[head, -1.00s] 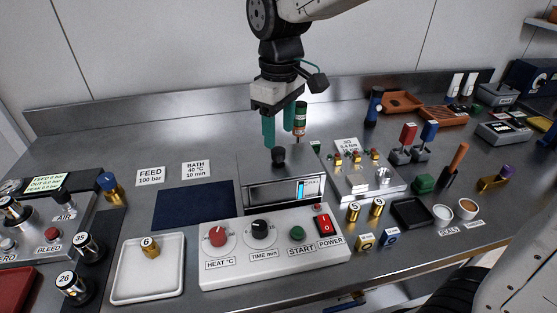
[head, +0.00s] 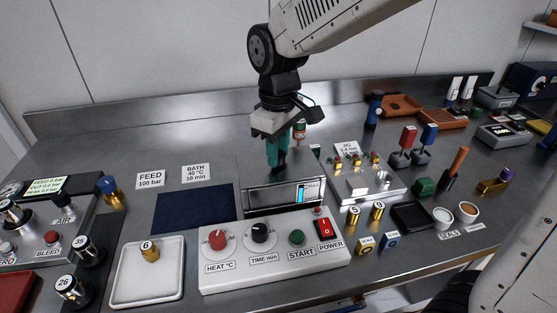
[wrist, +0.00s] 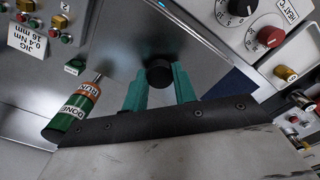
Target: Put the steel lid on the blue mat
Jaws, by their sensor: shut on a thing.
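The steel lid (wrist: 118,58) is a flat shiny plate with a round black knob (wrist: 158,74); in the head view the lid lies behind the white control box. My gripper (head: 278,166) has come down over the knob, and its green fingers (wrist: 160,88) are shut on it from both sides. The lid looks level and still at the bath; I cannot tell whether it is lifted. The dark blue mat (head: 193,204) lies flat and empty on the bench, left of the lid.
The white control box (head: 275,250) with knobs stands in front of the lid. A white tray (head: 128,292) with a brass piece is in front of the mat. FEED and BATH cards (head: 196,173) stand behind the mat. A green-and-orange bottle (wrist: 72,112) is close to my gripper.

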